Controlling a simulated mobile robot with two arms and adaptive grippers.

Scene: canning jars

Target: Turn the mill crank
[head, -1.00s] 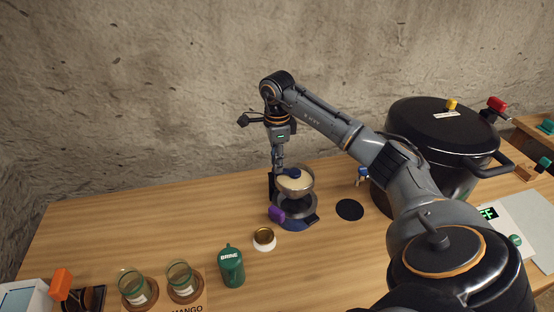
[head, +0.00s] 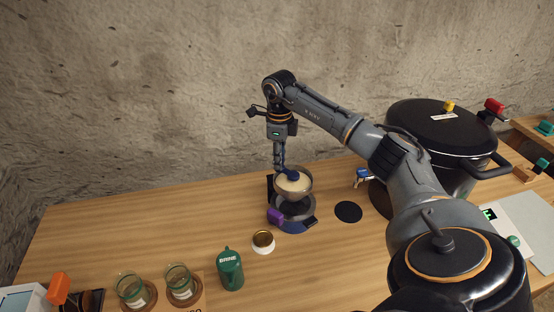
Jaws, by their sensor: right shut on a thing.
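The mill (head: 294,207) stands on the wooden table near the middle, with a pale-filled bowl on top, a dark base and a purple part at its front left. A dark blue crank piece (head: 292,175) shows over the bowl. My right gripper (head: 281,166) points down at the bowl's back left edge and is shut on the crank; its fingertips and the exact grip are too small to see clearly. My left gripper is not in view.
A white-and-gold jar lid or cup (head: 263,242), a green brine canister (head: 230,269) and two green glass jars (head: 180,282) stand in front left. A black disc (head: 348,212) lies right of the mill. A large black pot (head: 440,140) stands at right, partly behind my arm.

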